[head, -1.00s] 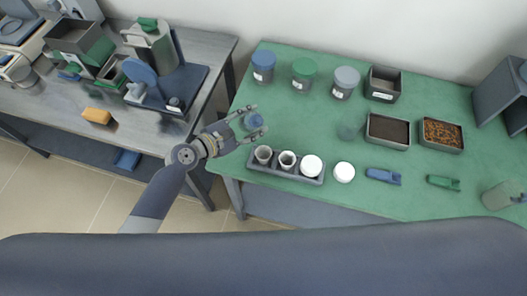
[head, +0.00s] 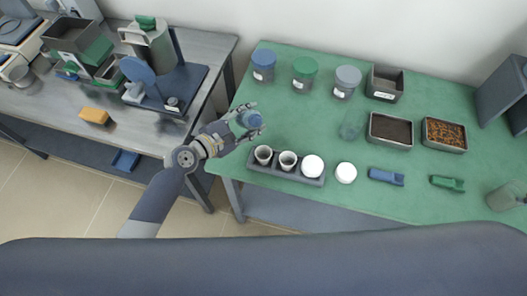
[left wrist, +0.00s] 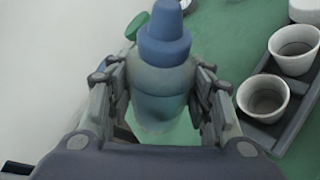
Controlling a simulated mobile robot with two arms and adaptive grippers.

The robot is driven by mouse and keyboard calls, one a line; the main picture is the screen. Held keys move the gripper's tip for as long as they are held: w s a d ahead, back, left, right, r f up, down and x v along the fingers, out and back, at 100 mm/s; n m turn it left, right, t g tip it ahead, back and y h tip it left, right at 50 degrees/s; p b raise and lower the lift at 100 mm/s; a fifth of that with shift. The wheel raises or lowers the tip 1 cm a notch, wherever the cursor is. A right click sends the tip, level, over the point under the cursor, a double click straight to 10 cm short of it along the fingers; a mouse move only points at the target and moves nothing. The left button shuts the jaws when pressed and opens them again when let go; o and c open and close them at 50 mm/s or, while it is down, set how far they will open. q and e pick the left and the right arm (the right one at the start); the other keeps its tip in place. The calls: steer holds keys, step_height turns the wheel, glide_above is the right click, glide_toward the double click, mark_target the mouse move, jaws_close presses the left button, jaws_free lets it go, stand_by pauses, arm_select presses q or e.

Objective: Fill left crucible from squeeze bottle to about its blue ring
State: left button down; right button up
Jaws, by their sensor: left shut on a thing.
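The squeeze bottle, with a blue cap and a clear body of bluish liquid, is in my left gripper (head: 247,117) at the green bench's left edge. The bottle (head: 251,121) also shows in the left wrist view (left wrist: 163,75), upright between the two fingers, which are shut on it. The left crucible (head: 263,153) stands in the left place of a grey rack, just below and right of the bottle. It shows in the left wrist view (left wrist: 263,98) too. Its blue ring cannot be made out. My right gripper is not in view.
The rack (head: 276,174) also holds an open second crucible (head: 288,160) and a white-topped third (head: 312,166). A white round piece (head: 346,173) lies right of it. Capped jars (head: 304,72) and trays (head: 391,130) stand farther back.

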arm_select(q)
steer(key=shift+w+a+f+m+b, duration=0.15)
steer(key=shift+m+b, duration=0.25)
steer(key=shift+b, duration=0.4)
steer(key=shift+w+f+t+b, duration=0.1)
steer(key=shift+t+b, duration=0.3)
steer(key=shift+m, duration=0.3)
steer(key=shift+w+a+f+b, duration=0.1)
steer(key=shift+w+f+b, duration=0.05)
steer(key=shift+b, duration=0.6)
steer(key=shift+w+f+m+t+b, duration=0.15)
steer(key=shift+m+t+b, duration=0.25)
steer(key=shift+m+b, duration=0.3)
steer(key=shift+a, duration=0.1)
